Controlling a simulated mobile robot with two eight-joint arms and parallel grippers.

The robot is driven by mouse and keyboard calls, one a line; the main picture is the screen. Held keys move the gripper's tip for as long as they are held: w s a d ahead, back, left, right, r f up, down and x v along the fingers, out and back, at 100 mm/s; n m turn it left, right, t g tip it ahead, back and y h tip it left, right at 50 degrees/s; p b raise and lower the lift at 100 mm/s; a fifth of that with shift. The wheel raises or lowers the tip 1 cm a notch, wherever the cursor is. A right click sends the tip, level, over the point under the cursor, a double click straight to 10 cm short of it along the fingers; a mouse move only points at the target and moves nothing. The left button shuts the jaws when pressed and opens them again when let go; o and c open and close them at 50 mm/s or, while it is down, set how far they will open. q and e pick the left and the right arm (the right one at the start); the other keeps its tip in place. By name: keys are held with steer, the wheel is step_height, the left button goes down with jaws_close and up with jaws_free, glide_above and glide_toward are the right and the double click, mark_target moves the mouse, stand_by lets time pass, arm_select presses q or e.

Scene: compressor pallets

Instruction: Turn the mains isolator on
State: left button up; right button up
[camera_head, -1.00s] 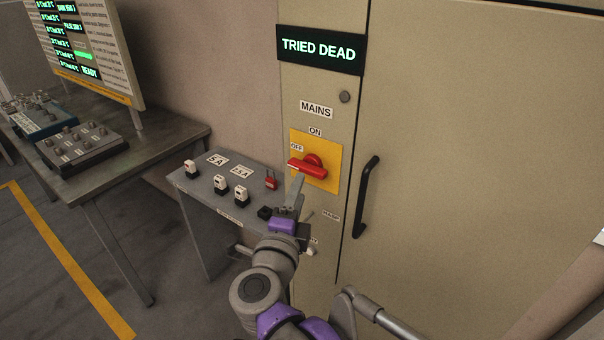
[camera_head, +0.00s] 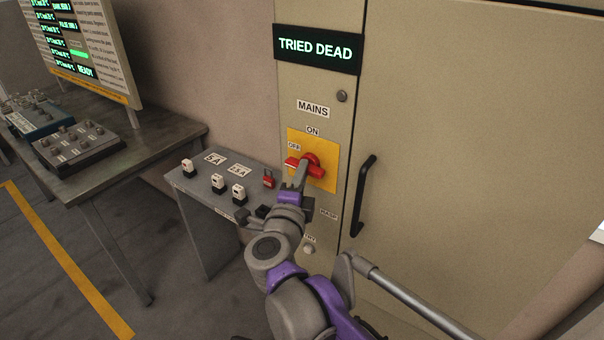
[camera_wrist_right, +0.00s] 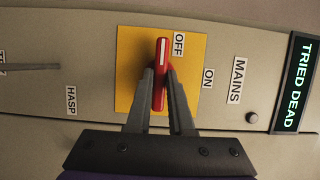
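The mains isolator is a red rotary handle (camera_head: 311,159) on a yellow plate (camera_head: 326,180), set in a beige cabinet front. The handle lies crosswise, its left end near the OFF label (camera_head: 294,146); the ON label (camera_head: 313,131) is above it. My right gripper (camera_head: 300,174) reaches up to the handle from below. In the right wrist view the red handle (camera_wrist_right: 161,60) lies between the two narrow-set fingers (camera_wrist_right: 160,80), which appear to touch both its sides. The handle lines up with the OFF label (camera_wrist_right: 179,44) there. My left gripper is not in view.
A sign (camera_head: 316,49) above reads TRIED DEAD. A black door handle (camera_head: 363,195) is right of the isolator. A grey console (camera_head: 205,192) with several switches and a red padlock (camera_head: 268,178) stands to the left. A table (camera_head: 160,145) with equipment is farther left.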

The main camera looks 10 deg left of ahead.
steer(key=shift+m, duration=0.4)
jaws_close()
steer(key=m+t+h, duration=0.1)
steer(key=m+h, duration=0.1)
steer(key=m, duration=0.5)
steer(key=m+t+h, duration=0.1)
steer(key=m+h, duration=0.2)
steer(key=m, duration=0.4)
steer(key=a+f+m+t+h, duration=0.1)
steer(key=m+h, duration=0.2)
steer(key=m, duration=0.4)
steer(key=shift+w, duration=0.1)
steer(key=shift+m+h, duration=0.3)
steer(key=shift+m, duration=0.2)
steer(key=o, duration=0.8)
jaws_free()
steer(key=shift+b, duration=0.3)
